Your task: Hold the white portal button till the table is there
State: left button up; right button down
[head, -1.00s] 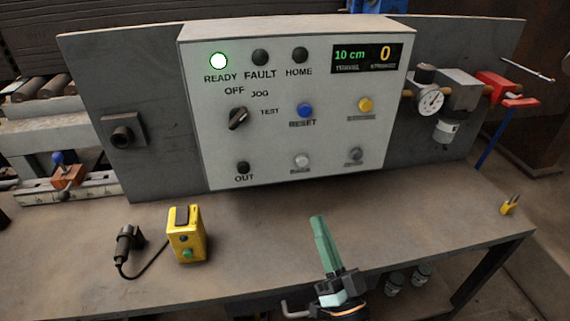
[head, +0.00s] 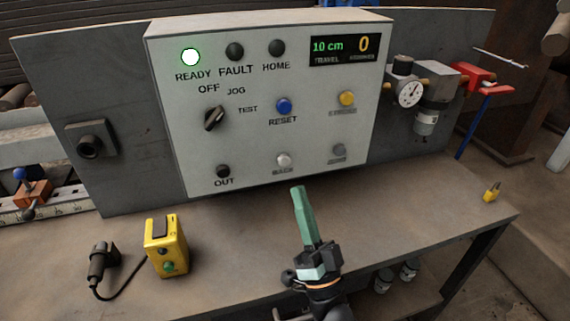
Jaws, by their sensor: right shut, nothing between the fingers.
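The control panel (head: 330,120) stands upright on the bench. A white button (head: 283,160) sits in its bottom row, with a blurred label under it. A grey button (head: 339,150) is to its right and a black OUT button (head: 223,171) to its left. The display (head: 345,49) reads 10 cm and 0, and the READY lamp (head: 191,57) is lit. My right gripper (head: 299,190) is shut and empty, its green fingers pointing up just below the white button in the picture. I cannot tell any contact. My left gripper is not in view.
A yellow box with a green button (head: 165,250) and a black plug (head: 103,262) on a cable stand at the bench's left. A small yellow item (head: 491,192) lies near the right edge.

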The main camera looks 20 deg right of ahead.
aim_at(284, 160)
pick_arm(q)
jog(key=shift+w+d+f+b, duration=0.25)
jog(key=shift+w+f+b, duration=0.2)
jog(key=shift+b, duration=0.5)
pick_arm(e)
jog(key=w, duration=0.6)
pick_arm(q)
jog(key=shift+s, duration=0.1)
pick_arm(e)
jog(key=shift+a, duration=0.1)
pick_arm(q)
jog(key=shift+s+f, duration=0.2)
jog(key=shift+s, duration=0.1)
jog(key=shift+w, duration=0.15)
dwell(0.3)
pick_arm(e)
jog(key=shift+w, duration=0.15)
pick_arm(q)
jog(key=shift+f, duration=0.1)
pick_arm(e)
jog(key=shift+w, duration=0.3)
